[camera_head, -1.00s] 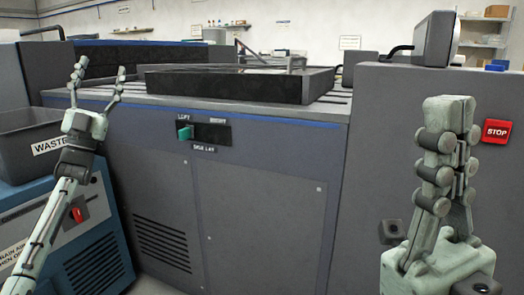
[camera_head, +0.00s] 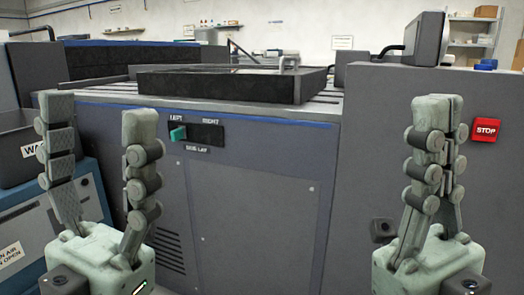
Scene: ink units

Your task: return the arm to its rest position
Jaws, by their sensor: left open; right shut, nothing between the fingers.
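My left gripper (camera_head: 97,118) stands upright at the lower left of the head view. Its two fingers are wide apart with nothing between them. It is in front of the grey machine and covers part of the waste bin. My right gripper (camera_head: 437,112) stands upright at the lower right, its fingers together and empty. It is in front of the machine's right-hand housing, just left of the red STOP button (camera_head: 486,130). Both grippers are at about the same height, pointing up.
The grey machine (camera_head: 250,215) fills the middle, with a green side lay lever (camera_head: 178,133) at the left end of its slot. The waste bin (camera_head: 15,150) sits on a blue unit (camera_head: 20,225) at left. Shelves (camera_head: 472,35) stand behind.

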